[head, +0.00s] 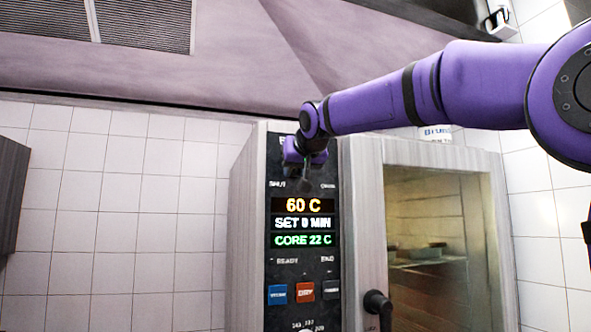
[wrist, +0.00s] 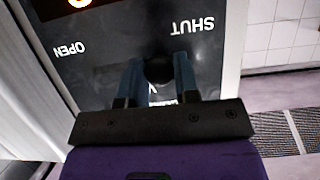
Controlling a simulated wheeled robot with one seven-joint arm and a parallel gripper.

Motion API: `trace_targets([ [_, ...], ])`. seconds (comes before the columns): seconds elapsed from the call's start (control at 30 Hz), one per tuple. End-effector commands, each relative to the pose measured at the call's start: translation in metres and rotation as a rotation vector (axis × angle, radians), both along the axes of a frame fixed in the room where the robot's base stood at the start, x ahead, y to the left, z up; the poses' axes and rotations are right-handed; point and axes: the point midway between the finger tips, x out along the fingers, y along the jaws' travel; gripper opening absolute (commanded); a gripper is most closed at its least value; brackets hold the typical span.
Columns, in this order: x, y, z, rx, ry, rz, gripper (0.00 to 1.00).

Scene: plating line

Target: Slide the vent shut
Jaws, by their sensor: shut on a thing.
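The vent slider's dark round knob (wrist: 158,69) is between the two fingers of my gripper (wrist: 157,78) in the wrist view, and the gripper is shut on it. The word SHUT (wrist: 193,27) is on the right and OPEN (wrist: 69,49) on the left there, both upside down. The knob lies between the words, nearer to SHUT in that view. In the head view my gripper (head: 305,180) is at the upper part of the oven's black control panel (head: 285,255), with SHUT at left. My gripper mostly hides the knob and its track there.
Below the gripper are lit displays (head: 303,222) reading 60 C, SET 0 MIN and CORE 22 C, then several buttons (head: 305,291). The oven's glass door (head: 430,245) with a dark handle (head: 378,308) is to the right. A hood (head: 190,60) hangs above.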

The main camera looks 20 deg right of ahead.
Motion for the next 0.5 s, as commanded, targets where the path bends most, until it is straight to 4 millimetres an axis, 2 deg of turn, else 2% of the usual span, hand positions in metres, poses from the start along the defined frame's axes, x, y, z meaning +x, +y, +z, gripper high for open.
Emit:
trace_targets([
  [0.03, -0.0003, 0.0034, -0.0001, 0.001, 0.0, 0.006, 0.0],
  [0.07, -0.0003, 0.0036, -0.0001, 0.001, 0.0, 0.006, 0.34],
  [0.13, -0.0003, 0.0037, -0.0001, 0.002, 0.0, 0.007, 0.5],
  [0.17, -0.0003, 0.0035, -0.0001, 0.001, 0.0, 0.006, 0.54],
  [0.5, -0.0036, 0.0021, 0.0016, 0.001, -0.001, 0.004, 0.54],
])
